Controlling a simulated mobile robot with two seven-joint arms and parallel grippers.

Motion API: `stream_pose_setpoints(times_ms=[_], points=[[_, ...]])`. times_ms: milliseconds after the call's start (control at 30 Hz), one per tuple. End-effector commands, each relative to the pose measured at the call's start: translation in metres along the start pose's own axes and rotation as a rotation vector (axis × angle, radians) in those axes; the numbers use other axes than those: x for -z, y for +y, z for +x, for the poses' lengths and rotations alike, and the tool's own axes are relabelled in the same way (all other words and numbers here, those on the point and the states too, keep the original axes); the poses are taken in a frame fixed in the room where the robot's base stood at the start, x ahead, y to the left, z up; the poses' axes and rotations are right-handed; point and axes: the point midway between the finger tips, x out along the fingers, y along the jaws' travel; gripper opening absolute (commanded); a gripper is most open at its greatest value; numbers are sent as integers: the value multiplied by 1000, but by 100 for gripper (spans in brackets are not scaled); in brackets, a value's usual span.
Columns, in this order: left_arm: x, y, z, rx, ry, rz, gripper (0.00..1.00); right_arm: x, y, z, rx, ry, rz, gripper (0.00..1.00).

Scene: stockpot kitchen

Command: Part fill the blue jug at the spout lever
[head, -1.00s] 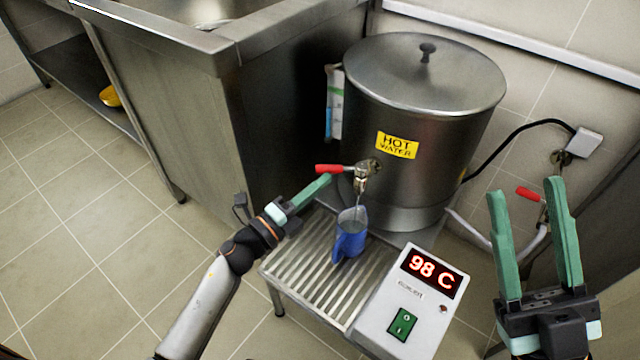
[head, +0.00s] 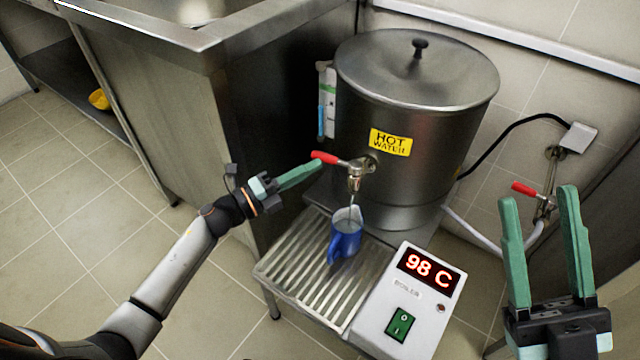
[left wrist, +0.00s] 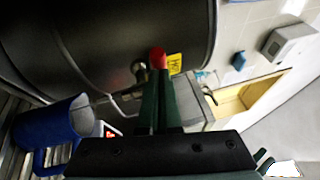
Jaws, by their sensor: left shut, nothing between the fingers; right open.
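The blue jug (head: 345,240) stands upright on the slatted drip tray (head: 283,273), under the spout (head: 354,183) of the hot water boiler (head: 408,105). A thin stream runs from the spout into the jug. The red spout lever (head: 325,157) points left. My left gripper (head: 318,165) is shut and empty, its tips at or just beneath the lever; I cannot tell if they touch. In the left wrist view the red lever end (left wrist: 158,57) is at the fingertips and the jug (left wrist: 52,128) is at lower left. My right gripper (head: 540,200) is open and empty at the right.
A control box (head: 405,300) reading 98 C stands right of the drip tray. A steel counter (head: 190,110) is at the left. A second red-handled valve (head: 524,189) with a white hose is on the wall behind my right gripper.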

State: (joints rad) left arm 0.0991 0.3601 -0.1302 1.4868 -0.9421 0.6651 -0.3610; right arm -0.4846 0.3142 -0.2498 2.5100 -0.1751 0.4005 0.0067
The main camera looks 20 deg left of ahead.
Motion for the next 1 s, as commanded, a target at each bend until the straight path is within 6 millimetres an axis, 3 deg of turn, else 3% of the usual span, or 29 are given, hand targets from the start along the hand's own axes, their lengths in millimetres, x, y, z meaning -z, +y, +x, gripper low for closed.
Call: stream_pose_setpoints(times_ms=[333, 1000], points=[[-15, 4, 10, 0, -1, 2, 0, -4, -3, -3, 3, -3, -4, 50], [-20, 4, 14, -1, -8, 4, 0, -5, -3, -4, 2, -5, -2, 50]])
